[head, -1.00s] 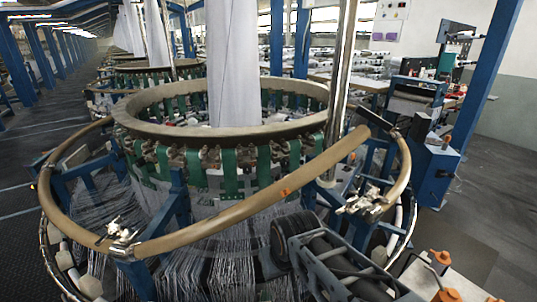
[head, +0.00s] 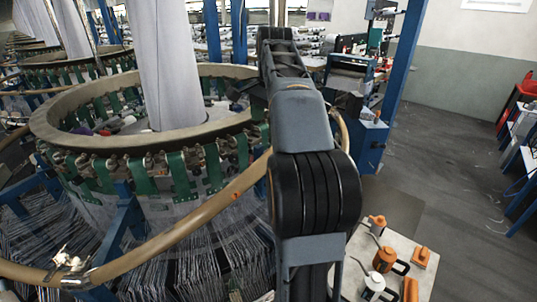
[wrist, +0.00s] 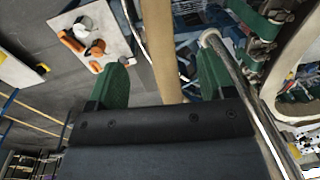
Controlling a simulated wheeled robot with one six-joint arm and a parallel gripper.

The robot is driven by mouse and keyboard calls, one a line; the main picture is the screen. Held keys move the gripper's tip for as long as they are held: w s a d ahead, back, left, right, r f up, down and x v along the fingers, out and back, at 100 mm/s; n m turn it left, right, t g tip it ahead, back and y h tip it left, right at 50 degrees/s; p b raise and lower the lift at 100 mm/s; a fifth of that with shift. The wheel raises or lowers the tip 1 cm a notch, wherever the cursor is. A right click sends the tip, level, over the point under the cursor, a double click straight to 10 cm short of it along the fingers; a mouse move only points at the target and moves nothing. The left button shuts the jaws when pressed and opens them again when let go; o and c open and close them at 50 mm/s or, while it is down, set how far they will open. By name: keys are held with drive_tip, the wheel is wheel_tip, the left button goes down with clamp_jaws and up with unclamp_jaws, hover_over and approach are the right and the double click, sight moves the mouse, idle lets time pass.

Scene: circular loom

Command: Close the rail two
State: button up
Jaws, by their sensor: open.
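A tan curved rail (head: 190,222) crosses the front of the loom, sloping up to the right until my arm hides its far end. Its lower left end meets a metal clamp joint (head: 68,265). Another tan rail section (head: 343,132) shows to the right of my arm. In the wrist view my gripper (wrist: 164,76) has its two green fingers wide apart. A tan rail (wrist: 160,42) runs lengthwise through the gap between them, with space visible on both sides. How deep it lies between the fingers I cannot tell. In the head view my arm hides the gripper.
The loom's large tan ring (head: 75,142) with green straps stands at left, around a white fabric column (head: 165,65). A pale table (head: 415,246) with orange and white cans stands at lower right. A blue post (head: 402,60) rises behind. Open floor lies at right.

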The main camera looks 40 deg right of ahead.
drive_tip(key=f, duration=0.4)
drive_tip(key=f+b, duration=0.1)
drive_tip(key=f, duration=0.3)
drive_tip(key=w+f, duration=0.1)
drive_tip(key=f, duration=0.4)
drive_tip(key=shift+d+f, duration=0.1)
drive_tip(key=shift+d, duration=0.1)
